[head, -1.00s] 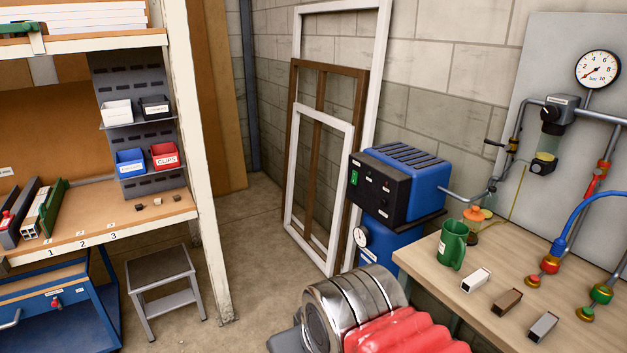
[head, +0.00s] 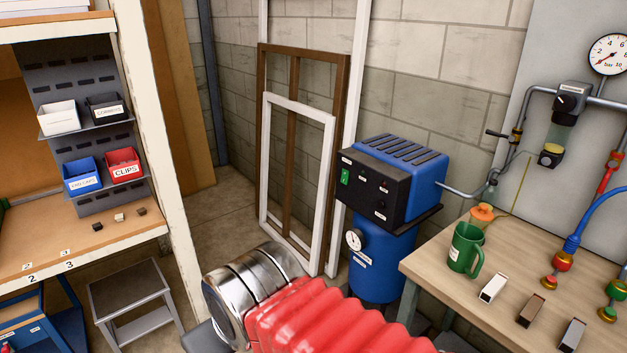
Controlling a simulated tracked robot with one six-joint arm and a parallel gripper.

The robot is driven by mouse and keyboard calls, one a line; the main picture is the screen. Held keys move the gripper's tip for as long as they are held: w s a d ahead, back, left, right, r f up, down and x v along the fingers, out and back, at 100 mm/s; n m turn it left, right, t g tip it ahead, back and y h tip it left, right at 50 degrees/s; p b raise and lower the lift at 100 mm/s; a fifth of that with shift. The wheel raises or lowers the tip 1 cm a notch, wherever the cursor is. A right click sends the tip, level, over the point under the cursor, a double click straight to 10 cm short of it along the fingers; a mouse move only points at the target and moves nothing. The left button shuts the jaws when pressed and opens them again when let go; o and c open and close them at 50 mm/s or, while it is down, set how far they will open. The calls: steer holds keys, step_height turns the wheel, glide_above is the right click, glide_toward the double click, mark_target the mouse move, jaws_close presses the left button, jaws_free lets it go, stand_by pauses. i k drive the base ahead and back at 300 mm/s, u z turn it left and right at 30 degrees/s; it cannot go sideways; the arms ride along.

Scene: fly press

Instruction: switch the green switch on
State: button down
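The green switch (head: 345,177) is a small green rocker at the left of the black front panel (head: 372,188) of a blue compressor (head: 412,175). It is too small to tell which way it is set. The compressor stands on a blue tank (head: 380,262) beside the workbench. My arm, a metal joint and a red bellows sleeve, crosses the bottom middle of the view, in front of and below the compressor. My gripper is not in view. Nothing covers the switch.
The workbench (head: 428,268) at right carries a green mug (head: 464,248), several small blocks, pipes and valves. A gauge (head: 609,55) is on the grey board. Shelving with bins and a stool (head: 130,293) are at left. Window frames (head: 325,205) lean on the wall behind.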

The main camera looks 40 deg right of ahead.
mark_target(345, 176)
steer(key=u, duration=0.1)
steer(key=i, duration=0.95)
